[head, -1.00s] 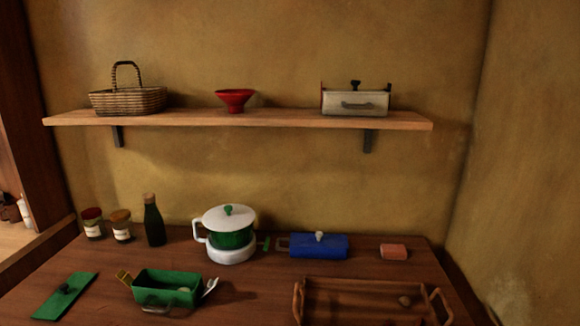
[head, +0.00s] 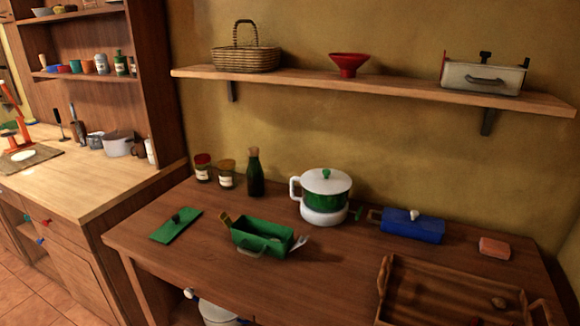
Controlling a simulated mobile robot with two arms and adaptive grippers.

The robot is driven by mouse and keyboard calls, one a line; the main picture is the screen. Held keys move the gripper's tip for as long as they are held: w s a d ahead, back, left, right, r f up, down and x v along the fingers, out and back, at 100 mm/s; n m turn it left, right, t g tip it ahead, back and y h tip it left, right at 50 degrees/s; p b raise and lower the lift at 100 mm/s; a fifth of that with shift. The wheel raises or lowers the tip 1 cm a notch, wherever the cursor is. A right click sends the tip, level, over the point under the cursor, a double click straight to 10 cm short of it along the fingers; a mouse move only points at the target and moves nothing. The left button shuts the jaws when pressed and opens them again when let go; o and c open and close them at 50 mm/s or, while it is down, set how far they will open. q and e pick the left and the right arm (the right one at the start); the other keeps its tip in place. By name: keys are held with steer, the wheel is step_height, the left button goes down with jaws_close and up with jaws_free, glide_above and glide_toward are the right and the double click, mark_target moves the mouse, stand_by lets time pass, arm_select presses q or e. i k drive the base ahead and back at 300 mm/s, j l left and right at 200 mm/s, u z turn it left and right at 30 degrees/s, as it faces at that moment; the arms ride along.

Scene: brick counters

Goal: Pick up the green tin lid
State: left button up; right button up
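The green tin lid (head: 168,228) lies flat on the brown wooden counter, near its left end. It is a flat green rectangle with a dark knob (head: 176,218) on top. The open green tin (head: 262,237) stands to its right, apart from it, with a wire handle on its front. Some things stick out of the tin or lie in it, among them a yellowish piece and a pale one. Neither of my grippers shows in the head view.
A green and white pot (head: 325,197), a blue box (head: 412,226), a pink block (head: 494,248) and a wooden tray (head: 383,292) stand to the right. Two jars and a dark bottle (head: 255,172) stand behind the lid. A shelf (head: 400,90) hangs above. A lighter counter (head: 85,185) is at left.

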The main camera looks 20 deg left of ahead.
mark_target(165, 234)
steer(key=k+j+u, duration=0.1)
steer(key=u, duration=1.2)
